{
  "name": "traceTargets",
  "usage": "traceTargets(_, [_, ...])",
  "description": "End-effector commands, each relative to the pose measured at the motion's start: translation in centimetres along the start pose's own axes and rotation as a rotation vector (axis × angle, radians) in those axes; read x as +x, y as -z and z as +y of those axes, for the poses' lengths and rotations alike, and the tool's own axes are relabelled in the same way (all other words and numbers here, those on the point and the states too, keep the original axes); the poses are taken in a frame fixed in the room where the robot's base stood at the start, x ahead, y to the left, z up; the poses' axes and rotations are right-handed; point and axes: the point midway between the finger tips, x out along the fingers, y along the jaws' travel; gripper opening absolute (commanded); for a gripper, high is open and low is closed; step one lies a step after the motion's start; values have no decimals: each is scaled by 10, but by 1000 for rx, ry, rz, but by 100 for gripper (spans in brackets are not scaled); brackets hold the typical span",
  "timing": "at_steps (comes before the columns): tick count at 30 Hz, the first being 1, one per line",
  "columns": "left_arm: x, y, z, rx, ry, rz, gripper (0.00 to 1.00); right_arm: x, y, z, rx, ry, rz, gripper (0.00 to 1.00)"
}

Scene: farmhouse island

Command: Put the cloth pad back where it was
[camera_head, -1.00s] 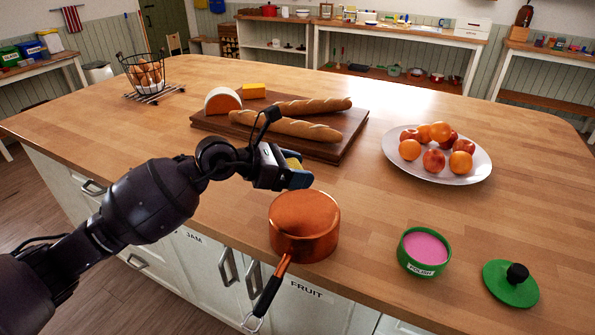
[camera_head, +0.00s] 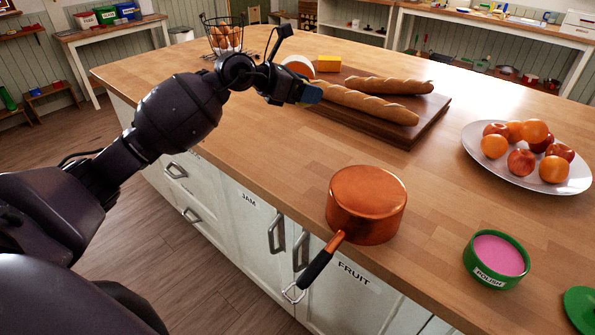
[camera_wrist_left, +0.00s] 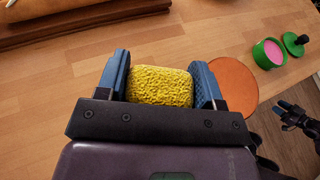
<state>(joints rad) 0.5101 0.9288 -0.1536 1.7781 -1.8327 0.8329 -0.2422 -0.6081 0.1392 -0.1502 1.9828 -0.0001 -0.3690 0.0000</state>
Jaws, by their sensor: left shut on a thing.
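My left gripper (camera_head: 312,94) reaches over the island top by the near left part of the bread board. In the left wrist view the cloth pad (camera_wrist_left: 160,87), yellow and rough-textured, sits between the two blue fingers of the left gripper (camera_wrist_left: 162,80), which is shut on it. In the head view the fingers hide the pad. Part of my right gripper (camera_wrist_left: 292,112) shows at the right edge of the left wrist view; its jaws are too unclear to read.
A copper pan (camera_head: 366,205) stands near the front edge, its handle past the edge. A polish tin (camera_head: 497,258) and its green lid (camera_head: 583,310) lie right. The board (camera_head: 430,128) holds baguettes and cheese. A fruit plate (camera_head: 480,165) and egg basket (camera_head: 222,38) stand farther off.

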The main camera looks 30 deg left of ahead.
Motion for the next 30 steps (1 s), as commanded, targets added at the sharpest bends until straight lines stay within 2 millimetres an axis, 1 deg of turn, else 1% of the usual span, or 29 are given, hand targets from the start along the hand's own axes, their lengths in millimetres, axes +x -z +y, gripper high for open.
traceTargets(1, [-4, -1, 8, -6, -17, 0, 33, 0, -2, 0, 0, 0, -3, 43])
traceTargets(4, [-10, -3, 18, -15, -40, -1, 33, -1, -1, 0, 0, 0, -1, 43])
traceTargets(7, [-6, 8, 20, -22, -48, 1, 33, -1, 2, 0, -1, 0, 4, 43])
traceTargets(10, [1, 25, 20, -24, -49, 1, 33, 0, 4, 0, -3, 0, 9, 43])
traceTargets(14, [12, 52, 20, -25, -49, 1, 33, 2, 5, 0, -6, 2, 15, 43])
traceTargets(21, [33, 101, 19, -25, -48, 3, 33, 8, 3, 0, -7, 4, 16, 43])
traceTargets(25, [41, 120, 19, -23, -48, 1, 33, 9, -2, -1, -7, 4, 10, 43])
traceTargets(30, [45, 131, 20, -20, -49, 1, 33, 9, -4, -1, -7, 4, 4, 43])
